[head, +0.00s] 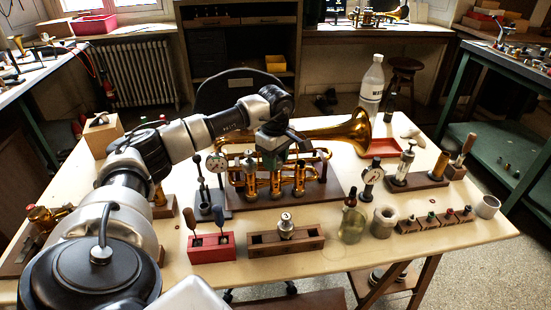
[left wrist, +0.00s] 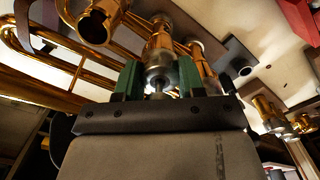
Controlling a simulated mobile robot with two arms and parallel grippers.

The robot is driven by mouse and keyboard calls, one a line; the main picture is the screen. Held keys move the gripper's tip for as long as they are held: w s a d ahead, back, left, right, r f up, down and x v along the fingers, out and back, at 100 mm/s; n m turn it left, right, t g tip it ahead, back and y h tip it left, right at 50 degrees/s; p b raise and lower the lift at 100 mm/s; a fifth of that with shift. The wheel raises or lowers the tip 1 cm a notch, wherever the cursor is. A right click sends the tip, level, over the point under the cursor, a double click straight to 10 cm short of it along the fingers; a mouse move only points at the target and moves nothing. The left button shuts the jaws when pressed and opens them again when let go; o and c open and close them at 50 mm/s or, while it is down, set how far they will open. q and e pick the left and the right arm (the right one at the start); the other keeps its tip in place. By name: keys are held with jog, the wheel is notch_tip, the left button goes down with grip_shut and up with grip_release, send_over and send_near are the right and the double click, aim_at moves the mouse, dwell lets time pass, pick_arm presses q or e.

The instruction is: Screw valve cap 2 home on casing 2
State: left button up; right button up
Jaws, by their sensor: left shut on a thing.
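The brass horn (head: 350,131) lies on a dark wooden board on the bench, its bell to the right. Its casings stand upright in a row at the front. My left gripper (head: 271,160) is over the middle one, casing 2 (head: 275,185). In the left wrist view, the green fingers of my left gripper (left wrist: 158,82) are shut on a silver cap, valve cap 2 (left wrist: 158,72). The cap is in line with a brass casing (left wrist: 160,42) and appears against its end. I cannot tell how far it is threaded. My right gripper is not in view.
In front stand a red tool holder (head: 211,250), a wooden block (head: 262,245) with a silver part and a glass bottle (head: 352,222). The front bench edge is clear.

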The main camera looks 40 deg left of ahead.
pick_arm(q)
jog(key=m, duration=0.4)
jog(key=shift+m, duration=0.4)
jog(key=m, duration=0.2)
jog(key=shift+m, duration=1.4)
jog(key=shift+m, duration=1.1)
jog(key=m, duration=0.3)
